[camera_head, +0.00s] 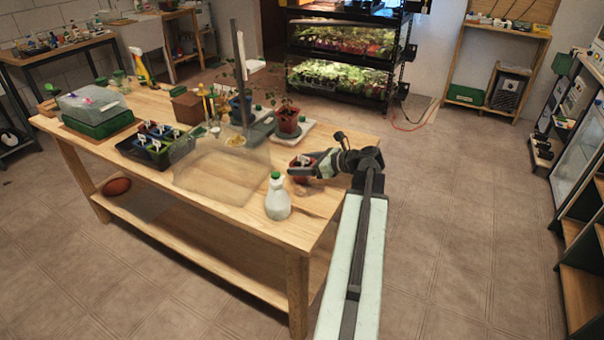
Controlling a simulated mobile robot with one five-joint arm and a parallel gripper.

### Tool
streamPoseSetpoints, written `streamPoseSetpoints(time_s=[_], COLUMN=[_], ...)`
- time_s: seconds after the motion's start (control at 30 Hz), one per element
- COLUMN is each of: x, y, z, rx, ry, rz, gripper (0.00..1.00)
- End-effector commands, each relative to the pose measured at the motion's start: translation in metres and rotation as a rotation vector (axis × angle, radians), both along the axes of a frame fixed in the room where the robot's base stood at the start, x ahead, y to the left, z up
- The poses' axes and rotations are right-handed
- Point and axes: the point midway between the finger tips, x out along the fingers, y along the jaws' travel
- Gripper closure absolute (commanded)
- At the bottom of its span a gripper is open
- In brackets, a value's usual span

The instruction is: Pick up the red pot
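A small reddish pot (301,164) with a white tag stands near the right edge of the wooden table (115,148). My gripper (308,170) reaches in from the right, and its fingertips are at the pot's right side. The fingers are dark and small here, so I cannot tell whether they are apart or closed on the pot. A larger red pot (287,121) with a leafy plant stands farther back on a pale tray.
A white bottle (277,198) with a green cap stands in front of the small pot. A clear panel (222,172) and a black seedling tray (150,146) are to the left. A blue pot (240,108) stands behind. A lit plant rack (340,60) is at the back.

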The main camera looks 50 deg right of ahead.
Motion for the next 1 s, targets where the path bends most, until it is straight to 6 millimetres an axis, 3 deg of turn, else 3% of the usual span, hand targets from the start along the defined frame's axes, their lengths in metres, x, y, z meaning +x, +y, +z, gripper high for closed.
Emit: streamPoseSetpoints(time_s=[0.03, 0.17, 0.2, 0.53, 0.83, 1.0], x=[0.0, 0.0, 0.0, 0.0, 0.0, -0.037], y=[0.0, 0.0, 0.0, 0.0, 0.0, -0.012], z=[0.0, 0.0, 0.0, 0.007, 0.044, 0.04], rx=[0.0, 0.0, 0.0, 0.0, 0.0, 0.001], ry=[0.0, 0.0, -0.001, -0.001, -0.001, -0.001], rz=[0.0, 0.0, 0.0, 0.0, 0.0, -0.004], gripper=[0.45, 0.81, 0.86, 0.86, 0.86, 0.86])
